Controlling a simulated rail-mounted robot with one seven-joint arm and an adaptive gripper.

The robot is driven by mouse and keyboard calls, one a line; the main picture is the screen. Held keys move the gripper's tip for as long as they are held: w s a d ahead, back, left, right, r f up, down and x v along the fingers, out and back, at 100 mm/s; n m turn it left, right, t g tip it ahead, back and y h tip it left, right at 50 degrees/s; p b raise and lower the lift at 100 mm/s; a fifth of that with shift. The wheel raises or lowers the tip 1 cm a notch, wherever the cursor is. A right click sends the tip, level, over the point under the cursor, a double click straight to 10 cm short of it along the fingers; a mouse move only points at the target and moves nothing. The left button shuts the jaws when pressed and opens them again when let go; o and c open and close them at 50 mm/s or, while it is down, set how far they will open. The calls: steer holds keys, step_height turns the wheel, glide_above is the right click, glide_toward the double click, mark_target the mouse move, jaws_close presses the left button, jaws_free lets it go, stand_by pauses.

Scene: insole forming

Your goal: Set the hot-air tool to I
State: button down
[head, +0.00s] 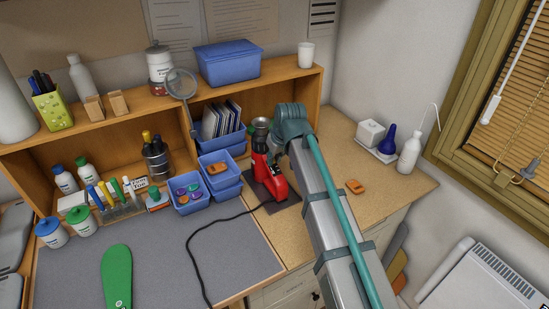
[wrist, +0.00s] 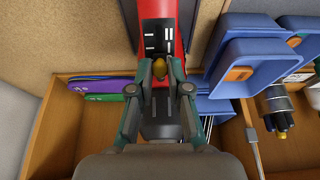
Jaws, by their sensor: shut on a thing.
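The red hot-air tool (head: 269,182) stands on a dark pad at the back of the bench, with a metal nozzle on top. In the wrist view, its red body (wrist: 178,12) carries a black switch panel (wrist: 159,36) with white marks. The marks are too small to read surely. A brass-coloured switch lever (wrist: 160,68) sits at the panel's lower end. My gripper (wrist: 161,72) is shut on this lever, one fingertip on each side. In the head view my own arm hides most of the gripper and the lever. Which mark the lever points at cannot be told.
Blue bins (head: 189,197) stand left of the tool, and a shelf (head: 128,103) stands behind. A black cord (head: 196,262) crosses the grey mat (head: 238,262). An orange block (head: 355,187) and a white squeeze bottle (head: 409,153) are on the right.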

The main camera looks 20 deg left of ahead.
steer(key=shift+s+d+f+b, duration=0.3)
steer(key=shift+s+d+f, duration=0.1)
steer(key=shift+s+d, duration=0.1)
steer(key=shift+r, duration=0.1)
steer(key=c, duration=1.1)
jaws_free()
steer(key=shift+w, duration=0.1)
steer(key=shift+r, duration=0.1)
steer(key=v, duration=1.2)
